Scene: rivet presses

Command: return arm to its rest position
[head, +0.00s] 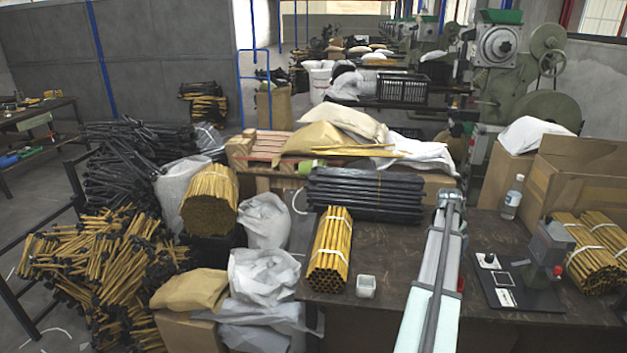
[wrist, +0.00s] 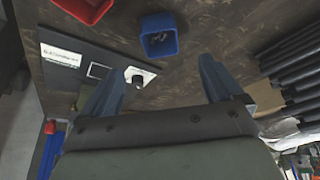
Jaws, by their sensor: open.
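My gripper (wrist: 157,78) shows in the wrist view with its two blue-grey fingers spread wide apart. Nothing is between them. It is over the dark worktable, with a blue bin (wrist: 160,40) beyond the fingertips; small pieces lie in the bin. In the head view my pale arm reaches up from the bottom edge over the worktable (head: 400,245). The gripper's fingers cannot be made out there.
A red bin (wrist: 84,8) and a black plate (wrist: 75,65) with a white label lie on the table. A small press (head: 550,252) stands right of my arm. Bundled yellow tubes (head: 330,250), a clear container (head: 366,287), black tubes (head: 365,195) and a bottle (head: 512,198) stand around.

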